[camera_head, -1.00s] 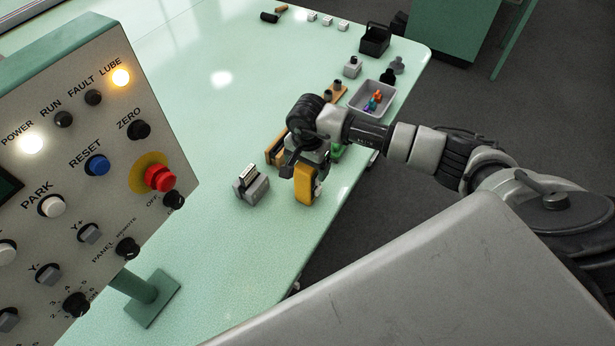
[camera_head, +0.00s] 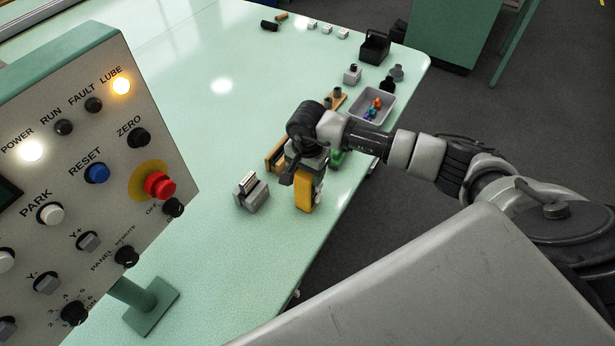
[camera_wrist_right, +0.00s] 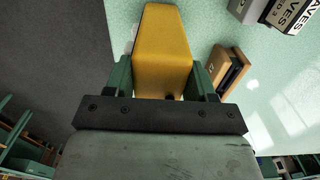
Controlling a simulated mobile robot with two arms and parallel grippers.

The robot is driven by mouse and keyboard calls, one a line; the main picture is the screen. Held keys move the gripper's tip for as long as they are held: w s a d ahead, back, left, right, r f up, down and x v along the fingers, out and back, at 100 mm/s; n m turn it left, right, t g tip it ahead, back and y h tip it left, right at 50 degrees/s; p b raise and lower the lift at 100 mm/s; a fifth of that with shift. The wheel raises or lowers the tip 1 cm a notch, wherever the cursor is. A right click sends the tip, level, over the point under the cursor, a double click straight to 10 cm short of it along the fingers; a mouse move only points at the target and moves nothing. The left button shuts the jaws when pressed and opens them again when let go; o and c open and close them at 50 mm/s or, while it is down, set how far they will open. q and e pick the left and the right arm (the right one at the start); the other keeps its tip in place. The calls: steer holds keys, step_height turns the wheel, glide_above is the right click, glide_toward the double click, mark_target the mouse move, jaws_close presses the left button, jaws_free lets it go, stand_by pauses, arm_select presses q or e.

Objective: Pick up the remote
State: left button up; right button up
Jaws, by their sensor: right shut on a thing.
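The remote is a yellow, block-shaped handset (camera_head: 304,190) held upright below my right gripper (camera_head: 305,168) near the table's right edge. In the right wrist view the yellow remote (camera_wrist_right: 162,50) sits between the two green fingers of my right gripper (camera_wrist_right: 162,82), which is shut on it. I cannot tell whether its lower end touches the table. My left gripper is not in view.
A grey block holder (camera_head: 251,192) stands just left of the remote. A wooden box (camera_head: 275,158) is behind it. A grey tray (camera_head: 372,105) with coloured pieces lies farther back. A control panel (camera_head: 85,150) fills the left. The table (camera_head: 210,240) is clear in front.

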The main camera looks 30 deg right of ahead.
steer(key=shift+r+b, duration=0.4)
steer(key=shift+r, duration=0.25)
steer(key=r, duration=0.1)
steer(key=r+b, duration=0.1)
steer(key=shift+s+d+r, duration=0.2)
steer(key=shift+d+r, duration=0.15)
steer(key=shift+r, duration=0.05)
steer(key=s+d+r+b, duration=0.5)
steer(key=s+r+b, duration=0.1)
steer(key=s+b, duration=0.3)
steer(key=w+a+f+p, duration=0.1)
steer(key=w+a+f, duration=0.1)
steer(key=w, duration=0.1)
steer(key=w+a+f+p, duration=0.1)
steer(key=w+f, duration=0.1)
steer(key=w, duration=0.1)
steer(key=w+a+f+p, duration=0.1)
steer(key=w+a, duration=0.1)
steer(key=w, duration=0.1)
steer(key=shift+w+a+f, duration=0.1)
steer(key=shift+a+f, duration=0.2)
steer(key=shift+f, duration=0.1)
step_height(320, 180, down, 4)
steer(key=shift+r+p, duration=0.15)
steer(key=shift+p, duration=0.75)
steer(key=shift+f, duration=0.25)
steer(key=shift+w, duration=0.1)
